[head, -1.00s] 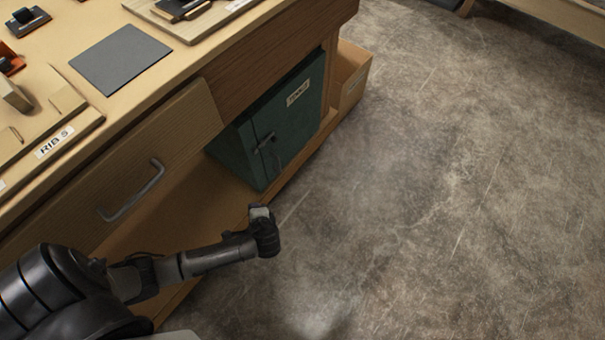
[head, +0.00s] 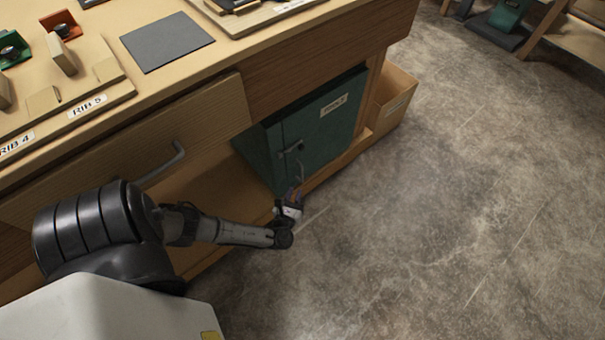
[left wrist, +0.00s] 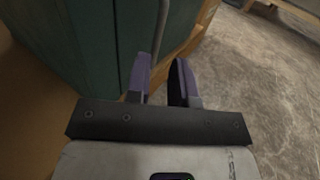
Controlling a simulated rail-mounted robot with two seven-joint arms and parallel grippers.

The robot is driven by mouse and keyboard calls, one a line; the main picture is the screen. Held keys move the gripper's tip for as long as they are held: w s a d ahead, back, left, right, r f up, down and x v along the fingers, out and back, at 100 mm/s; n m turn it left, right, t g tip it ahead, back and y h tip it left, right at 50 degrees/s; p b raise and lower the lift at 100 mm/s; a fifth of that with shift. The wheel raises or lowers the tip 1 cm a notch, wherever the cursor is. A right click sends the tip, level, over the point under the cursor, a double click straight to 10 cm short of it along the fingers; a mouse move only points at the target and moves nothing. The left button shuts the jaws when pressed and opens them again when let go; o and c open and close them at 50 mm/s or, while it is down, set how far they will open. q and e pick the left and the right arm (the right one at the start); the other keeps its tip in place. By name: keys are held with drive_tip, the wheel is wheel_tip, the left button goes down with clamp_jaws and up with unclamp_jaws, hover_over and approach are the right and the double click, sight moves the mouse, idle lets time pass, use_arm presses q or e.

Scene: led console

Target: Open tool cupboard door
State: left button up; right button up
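The green tool cupboard (head: 325,120) stands under the workbench, its labelled door closed. A thin grey handle (head: 300,172) runs down the door below a dark latch piece (head: 292,147). My left gripper (head: 297,190) is low in front of the door, at the lower end of the handle. In the left wrist view, the purple-grey fingers (left wrist: 162,68) are apart, and the handle (left wrist: 161,25) runs down close to the left finger. I cannot tell whether they touch. The green cupboard side (left wrist: 85,40) fills the upper left there. My right gripper is not in view.
A wooden drawer front (head: 130,150) with a grey handle is left of the cupboard, behind my left arm. A wooden box (head: 395,100) stands to the cupboard's right. The grey floor (head: 430,220) in front is clear.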

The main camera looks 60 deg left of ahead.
sight(302, 174)
use_arm(q)
drive_tip(key=b+x, duration=0.3)
drive_tip(key=x, duration=0.6)
drive_tip(key=shift+a+f, duration=0.1)
drive_tip(key=shift+a, duration=0.1)
drive_tip(key=shift+w, duration=0.1)
drive_tip(key=shift+c, duration=0.3)
clamp_jaws()
